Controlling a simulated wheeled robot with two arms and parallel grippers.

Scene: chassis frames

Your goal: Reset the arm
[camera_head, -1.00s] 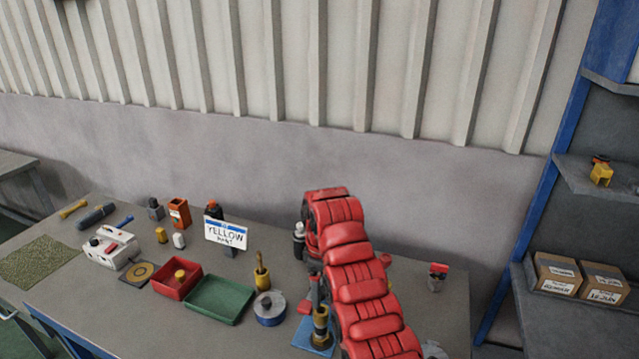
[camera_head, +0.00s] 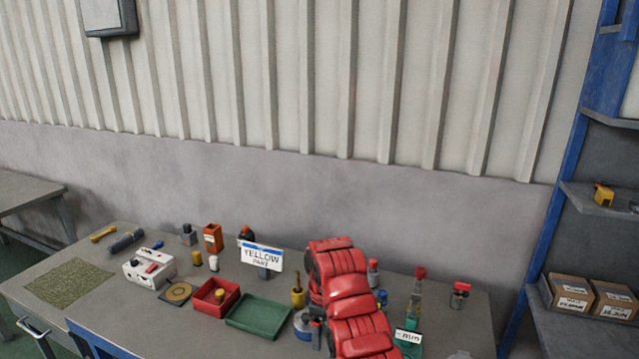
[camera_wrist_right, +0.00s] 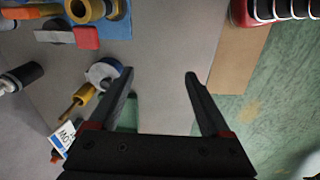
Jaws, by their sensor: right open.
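My right arm (camera_head: 352,298) is a red, ribbed, bent arm over the right part of the workbench (camera_head: 215,338) in the head view. My right gripper (camera_wrist_right: 160,75) shows in the right wrist view with its two dark fingers spread apart and nothing between them. Below it are grey bench top, tan edge and green floor. In the head view only a dark part of the gripper shows beside the arm, near a blue-and-silver round part (camera_head: 303,324). My left arm and gripper are not in view.
A blue-framed shelf (camera_head: 545,240) with cartons (camera_head: 570,293) is at right.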

